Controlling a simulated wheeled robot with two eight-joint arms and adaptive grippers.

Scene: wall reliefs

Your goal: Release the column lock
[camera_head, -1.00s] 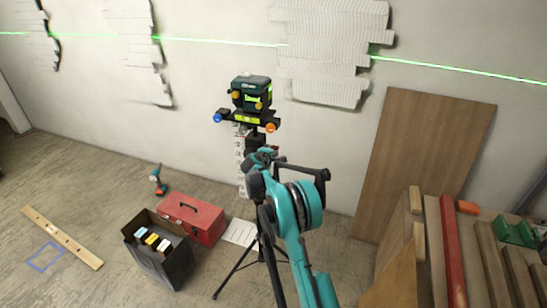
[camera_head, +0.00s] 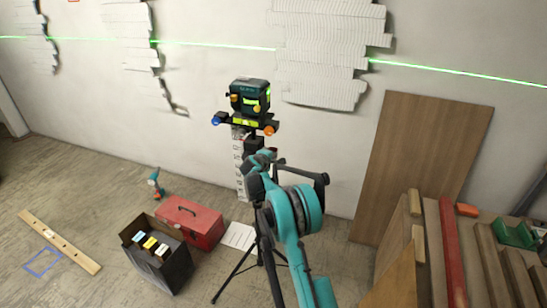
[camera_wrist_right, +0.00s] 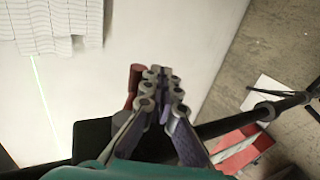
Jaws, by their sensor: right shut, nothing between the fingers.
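A teal and black laser level (camera_head: 250,95) stands on a black tripod mount (camera_head: 246,122) with blue and orange knobs. The tripod's column (camera_head: 252,148) runs down behind my right gripper (camera_head: 259,160), with the tripod legs (camera_head: 238,272) below. A black handle (camera_head: 318,190) projects to the right at the tripod. In the right wrist view my right gripper (camera_wrist_right: 162,82) is shut and empty. A red part (camera_wrist_right: 135,80) lies just left of its fingertips; I cannot tell whether they touch or whether it is the lock. Dark bars pass behind the fingers. My left gripper is not in view.
A red toolbox (camera_head: 190,222), a dark open box (camera_head: 160,265) and a green drill (camera_head: 156,184) are on the floor at left. A wooden board (camera_head: 420,165) leans on the wall, with planks (camera_head: 490,265) at right. White reliefs (camera_head: 325,50) hang behind.

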